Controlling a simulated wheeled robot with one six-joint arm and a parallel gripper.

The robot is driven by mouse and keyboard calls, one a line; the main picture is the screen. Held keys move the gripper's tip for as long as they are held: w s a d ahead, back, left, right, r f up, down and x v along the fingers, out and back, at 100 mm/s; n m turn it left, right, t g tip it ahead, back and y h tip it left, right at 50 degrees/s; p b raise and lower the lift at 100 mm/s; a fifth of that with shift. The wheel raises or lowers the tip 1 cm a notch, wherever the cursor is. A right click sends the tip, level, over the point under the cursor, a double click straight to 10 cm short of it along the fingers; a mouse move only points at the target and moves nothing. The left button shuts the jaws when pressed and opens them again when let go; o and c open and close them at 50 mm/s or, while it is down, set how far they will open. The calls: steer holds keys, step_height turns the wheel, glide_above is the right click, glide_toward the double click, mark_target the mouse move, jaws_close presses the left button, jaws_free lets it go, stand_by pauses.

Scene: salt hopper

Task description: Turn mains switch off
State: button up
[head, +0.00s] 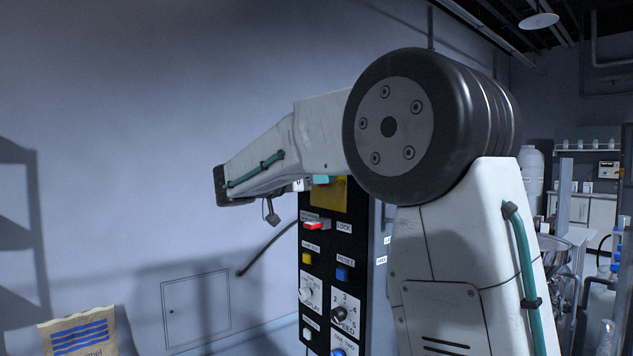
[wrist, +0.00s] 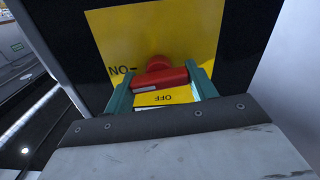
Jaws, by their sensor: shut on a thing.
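The mains switch has a red handle (wrist: 160,76) on a yellow plate (wrist: 200,30) marked ON and OFF; the letters appear turned over in the wrist view. My gripper (wrist: 162,88) has its two teal fingers on either side of the red handle and is shut on it. The ON mark and its dash are to the left of the handle, and OFF shows below it between the fingers. I cannot tell exactly which mark the handle points to. In the head view the yellow plate (head: 328,196) shows at the panel's top, and my arm hides the red handle.
The black control panel (head: 320,260) carries a red-and-white lock switch (head: 314,225), a yellow button (head: 307,258), a blue reset button (head: 343,273) and a speed knob (head: 339,314) below the plate. A bag (head: 80,335) stands at lower left.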

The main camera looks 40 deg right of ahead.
steer(key=n, duration=0.8)
steer(key=shift+w, duration=0.1)
steer(key=n, duration=0.4)
steer(key=shift+f, duration=0.15)
steer(key=shift+n, duration=2.1)
steer(key=o, duration=1)
